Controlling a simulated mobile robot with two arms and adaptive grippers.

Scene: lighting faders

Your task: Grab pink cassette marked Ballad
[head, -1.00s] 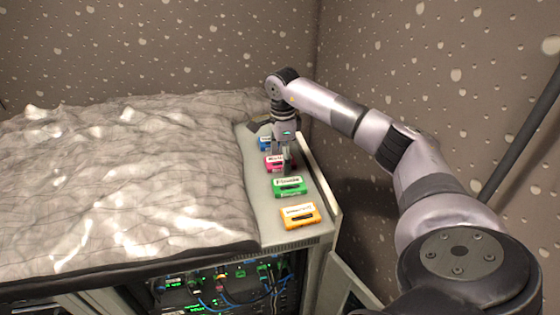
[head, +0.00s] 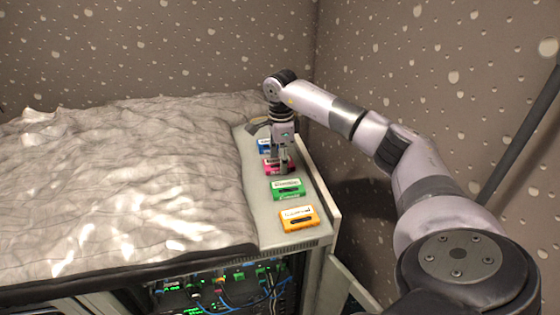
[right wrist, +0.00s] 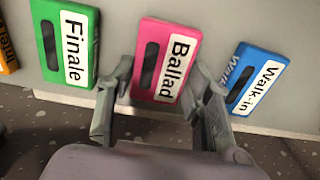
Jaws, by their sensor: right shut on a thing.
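The pink cassette (right wrist: 165,60) lies on the grey shelf and its white label reads "Ballad" in the right wrist view. In the head view the pink cassette (head: 270,167) is partly hidden by my right gripper (head: 280,165), which points down over it. In the right wrist view the right gripper (right wrist: 160,90) has one finger at each long side of the cassette and is shut on it. The cassette still appears to be at shelf level. My left gripper is not in view.
A green cassette marked "Finale" (head: 288,189) and an orange one (head: 299,218) lie nearer on the shelf (head: 261,215). A blue cassette marked "Walk-in" (right wrist: 257,80) lies on the other side. A crumpled grey cover (head: 120,190) fills the left; a wall stands behind.

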